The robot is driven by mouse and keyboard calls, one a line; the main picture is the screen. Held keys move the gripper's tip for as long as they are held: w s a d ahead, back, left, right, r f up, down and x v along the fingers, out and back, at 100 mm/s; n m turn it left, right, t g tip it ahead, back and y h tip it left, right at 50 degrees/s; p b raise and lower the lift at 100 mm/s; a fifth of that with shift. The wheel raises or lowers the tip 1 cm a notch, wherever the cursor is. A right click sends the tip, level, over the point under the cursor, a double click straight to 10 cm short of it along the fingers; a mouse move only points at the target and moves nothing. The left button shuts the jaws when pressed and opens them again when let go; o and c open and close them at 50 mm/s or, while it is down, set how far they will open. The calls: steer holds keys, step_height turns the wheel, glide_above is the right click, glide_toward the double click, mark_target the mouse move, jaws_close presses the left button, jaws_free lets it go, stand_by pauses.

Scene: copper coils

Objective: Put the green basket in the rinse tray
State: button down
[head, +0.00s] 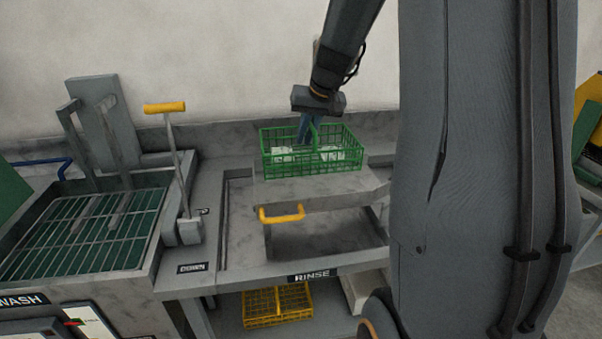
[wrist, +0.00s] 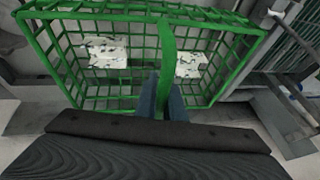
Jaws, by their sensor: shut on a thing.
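The green basket (head: 310,165) is a wire-mesh basket with white, dark-speckled pieces inside. It is above the rinse station at the back, over a grey slab with a yellow handle; I cannot tell whether it touches the slab. My gripper (head: 308,130) comes down from above and is shut on the basket's middle handle. In the wrist view, the gripper's fingers (wrist: 161,98) close on that green handle, and the basket (wrist: 215,95) looks roughly level. The rinse tray (head: 325,240) appears to be the recess behind the RINSE label, partly covered by the slab.
A wash tank (head: 85,235) with a green-lined grate stands at the left, beside an upright yellow-topped lever (head: 172,150). A yellow basket (head: 277,305) sits on the shelf below. The wall is close behind. My arm column hides the right side.

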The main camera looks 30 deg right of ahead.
mark_target(315, 135)
step_height(315, 135, down, 9)
steer(key=shift+a+p, duration=0.1)
steer(key=shift+p, duration=0.5)
steer(key=shift+f, duration=0.15)
steer(key=c, duration=1.8)
jaws_free()
steer(key=shift+c, duration=0.2)
steer(key=shift+r, duration=0.2)
steer(key=b+v, duration=0.2)
steer(key=v, duration=1)
